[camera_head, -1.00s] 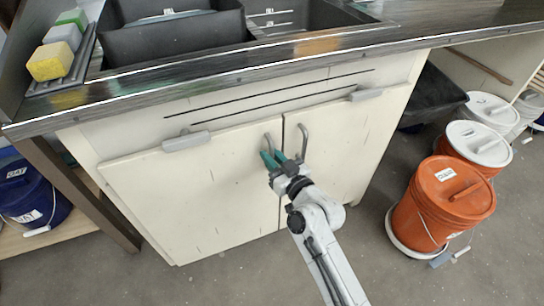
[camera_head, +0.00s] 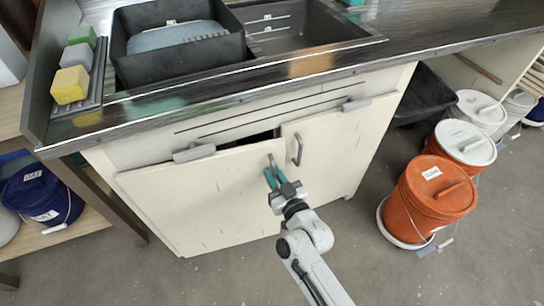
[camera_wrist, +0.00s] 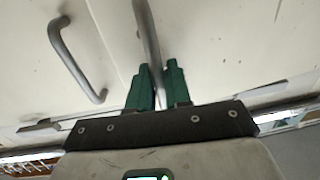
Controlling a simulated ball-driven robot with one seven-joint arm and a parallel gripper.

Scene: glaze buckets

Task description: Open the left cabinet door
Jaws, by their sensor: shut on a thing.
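The left cabinet door (camera_head: 195,205) is cream white and stands slightly ajar. A dark gap shows along its top edge near the middle of the cabinet. Its grey bar handle (camera_head: 271,160) is near its right edge. My gripper (camera_head: 271,176) has green fingers and is shut on this handle. In the wrist view the handle (camera_wrist: 148,35) runs between the two fingers (camera_wrist: 157,85). The right cabinet door (camera_head: 345,150) looks closed. Its handle (camera_head: 298,149) stands free just right of my gripper and also shows in the wrist view (camera_wrist: 75,58).
A dark counter (camera_head: 330,65) with a sink overhangs the doors. Orange buckets (camera_head: 425,205) with white lids on some stand on the floor at the right. A blue bucket (camera_head: 45,195) sits on a shelf at the left. The floor before the cabinet is clear.

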